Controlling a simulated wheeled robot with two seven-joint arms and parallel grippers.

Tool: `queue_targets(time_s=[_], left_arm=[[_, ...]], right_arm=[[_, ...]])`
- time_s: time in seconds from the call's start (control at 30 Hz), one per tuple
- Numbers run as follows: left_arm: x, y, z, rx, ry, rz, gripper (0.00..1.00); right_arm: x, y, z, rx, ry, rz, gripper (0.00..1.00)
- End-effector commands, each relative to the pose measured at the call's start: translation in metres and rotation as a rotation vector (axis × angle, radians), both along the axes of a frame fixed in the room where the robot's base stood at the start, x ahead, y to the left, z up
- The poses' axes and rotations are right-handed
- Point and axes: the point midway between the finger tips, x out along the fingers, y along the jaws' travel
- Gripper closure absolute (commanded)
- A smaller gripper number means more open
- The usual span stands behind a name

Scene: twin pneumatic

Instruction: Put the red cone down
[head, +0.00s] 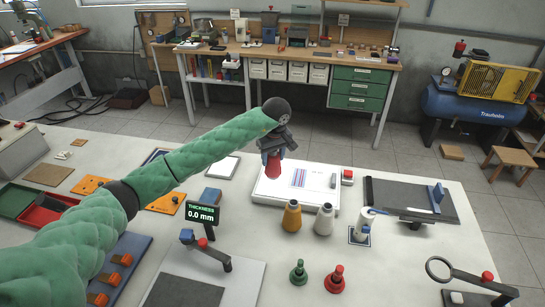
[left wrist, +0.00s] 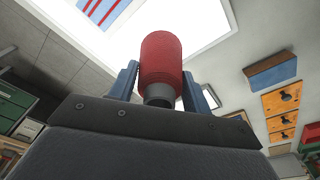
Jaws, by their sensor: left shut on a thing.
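The red cone (head: 272,168) is held in my left gripper (head: 273,148), seen over the left part of a white board (head: 318,202) with a striped print. In the left wrist view the red cone (left wrist: 161,55) sits between the two blue fingers of the left gripper (left wrist: 160,88), which are shut on it near its dark end. The white board (left wrist: 200,20) shows beyond it. Whether the cone touches the board is unclear. My right gripper is not in view.
An orange cone (head: 292,217) and a grey cone (head: 324,219) stand in front of the board. A white cone (head: 363,222) stands on a blue-edged square to their right. A thickness display (head: 202,214) stands at the left.

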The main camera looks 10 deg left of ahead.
Motion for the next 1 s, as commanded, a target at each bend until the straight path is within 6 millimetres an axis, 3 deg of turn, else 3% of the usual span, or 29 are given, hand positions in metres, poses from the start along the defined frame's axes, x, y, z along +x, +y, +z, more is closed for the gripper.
queue_targets(time_s=[0.23,0.27,0.33,0.37,0.77,1.0], left_arm=[[0.000,0.000,-0.002,0.000,0.000,0.000,0.78],[0.000,0.000,-0.002,0.000,0.000,0.000,0.46],[0.000,0.000,-0.002,0.000,0.000,0.000,0.32],[0.000,0.000,-0.002,0.000,0.000,0.000,0.30],[0.000,0.000,0.003,0.000,0.000,0.000,0.30],[-0.003,-0.003,0.043,0.000,-0.004,-0.001,0.30]], right_arm=[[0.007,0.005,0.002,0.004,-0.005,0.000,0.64],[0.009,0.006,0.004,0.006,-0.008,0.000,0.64],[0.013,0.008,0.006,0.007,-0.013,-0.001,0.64],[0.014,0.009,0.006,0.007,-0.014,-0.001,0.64],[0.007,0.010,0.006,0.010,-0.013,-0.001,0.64],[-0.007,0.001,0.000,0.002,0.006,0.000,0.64]])
